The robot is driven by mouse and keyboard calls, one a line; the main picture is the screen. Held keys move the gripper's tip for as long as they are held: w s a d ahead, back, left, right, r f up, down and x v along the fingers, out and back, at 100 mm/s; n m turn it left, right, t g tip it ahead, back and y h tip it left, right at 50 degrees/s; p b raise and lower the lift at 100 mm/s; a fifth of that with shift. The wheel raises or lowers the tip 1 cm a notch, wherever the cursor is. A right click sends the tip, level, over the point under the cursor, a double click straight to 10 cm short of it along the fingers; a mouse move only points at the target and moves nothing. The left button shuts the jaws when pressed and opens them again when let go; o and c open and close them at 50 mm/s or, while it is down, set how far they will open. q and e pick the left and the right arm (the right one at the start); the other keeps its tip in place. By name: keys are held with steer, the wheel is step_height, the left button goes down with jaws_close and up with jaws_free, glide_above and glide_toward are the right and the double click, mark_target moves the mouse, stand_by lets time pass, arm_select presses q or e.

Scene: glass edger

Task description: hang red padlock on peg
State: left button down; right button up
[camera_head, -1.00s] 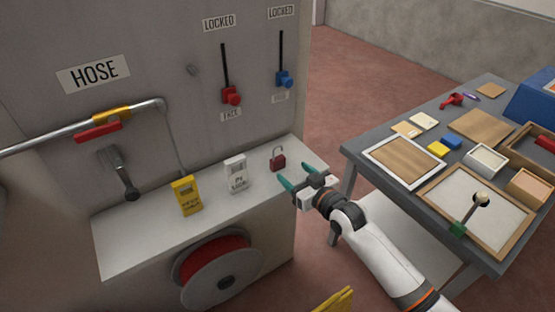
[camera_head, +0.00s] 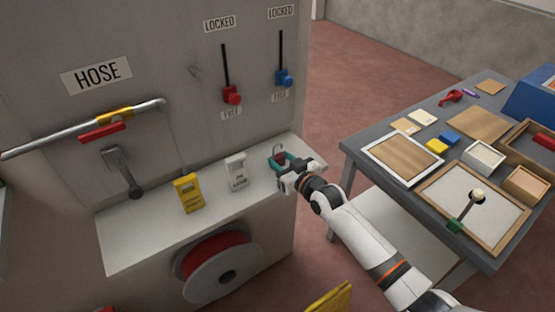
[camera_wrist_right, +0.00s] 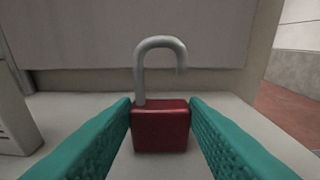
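The red padlock (camera_head: 280,158) stands upright on the white ledge (camera_head: 150,226), near its right end. In the right wrist view the padlock (camera_wrist_right: 160,126) has a red body and a grey shackle raised open, with one end free. My right gripper (camera_head: 283,164) is at the padlock, its teal fingers on either side of the body. In the right wrist view the gripper (camera_wrist_right: 160,115) looks open, with no clear grip on the body. My left gripper is not in view.
A yellow tag block (camera_head: 188,193) and a white one (camera_head: 237,172) stand on the ledge left of the padlock. Red (camera_head: 232,95) and blue (camera_head: 284,78) levers are on the panel. A hose reel (camera_head: 225,268) hangs below. A cluttered grey table (camera_head: 345,150) stands right.

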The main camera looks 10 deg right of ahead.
steer(key=c, duration=0.3)
steer(key=shift+r, duration=0.1)
step_height(320, 180, up, 10)
steer(key=shift+f+b, duration=0.1)
steer(key=shift+b, duration=0.55)
